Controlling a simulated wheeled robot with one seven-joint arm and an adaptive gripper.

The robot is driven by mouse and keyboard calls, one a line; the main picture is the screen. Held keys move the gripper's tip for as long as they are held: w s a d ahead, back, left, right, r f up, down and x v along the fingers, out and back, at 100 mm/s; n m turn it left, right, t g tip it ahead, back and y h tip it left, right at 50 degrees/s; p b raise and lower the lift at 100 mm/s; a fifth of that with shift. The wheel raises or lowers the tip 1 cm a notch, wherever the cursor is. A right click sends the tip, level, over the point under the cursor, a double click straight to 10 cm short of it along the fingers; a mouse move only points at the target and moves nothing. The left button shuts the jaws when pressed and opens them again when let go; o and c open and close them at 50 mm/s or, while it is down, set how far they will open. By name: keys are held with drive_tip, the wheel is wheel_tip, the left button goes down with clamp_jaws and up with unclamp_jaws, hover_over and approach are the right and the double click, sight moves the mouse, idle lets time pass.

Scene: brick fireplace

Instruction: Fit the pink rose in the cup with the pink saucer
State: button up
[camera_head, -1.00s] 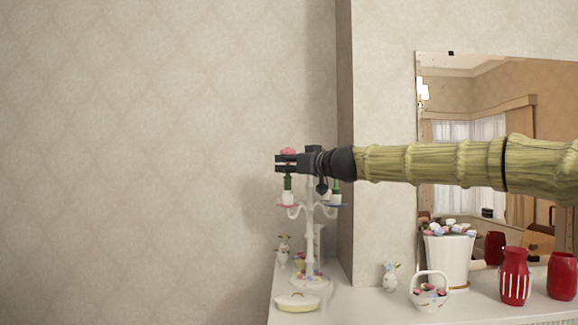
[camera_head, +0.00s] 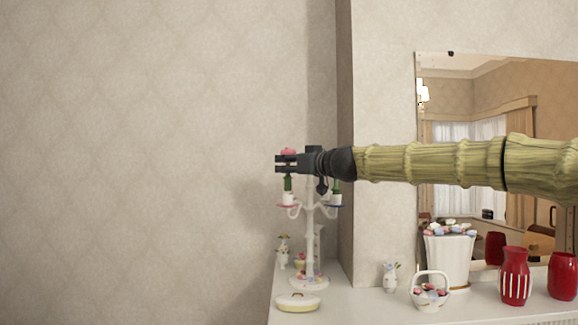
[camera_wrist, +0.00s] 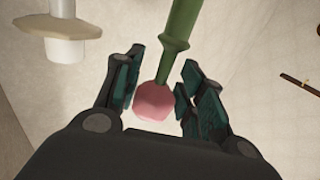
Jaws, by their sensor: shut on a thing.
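The pink rose (camera_head: 288,151) stands upright, its bloom just above my gripper (camera_head: 279,162) and its green stem below it. In the wrist view the rose (camera_wrist: 155,103) lies between the fingers of my gripper (camera_wrist: 157,88), which is shut on it. The stem's lower end meets the white cup (camera_head: 288,198) with the pink saucer (camera_head: 283,206), on the left arm of a white candelabra-like stand (camera_head: 310,240). I cannot tell how deep the stem sits in the cup. Another cup (camera_head: 336,199) with a blue saucer (camera_head: 338,206) is on the right, with a green stem above it, partly hidden.
The stand is on a white mantel (camera_head: 345,300) beside a wall corner. A lidded oval dish (camera_head: 298,302), small flower vase (camera_head: 390,277), flower basket (camera_head: 430,298), white planter (camera_head: 448,262) and red vases (camera_head: 515,276) stand nearby.

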sight(289, 176)
drive_tip(key=shift+f+b, duration=1.75)
drive_tip(key=shift+b, duration=0.05)
drive_tip(key=o, duration=1.1)
drive_tip(key=v, duration=1.2)
drive_tip(key=shift+d, duration=0.1)
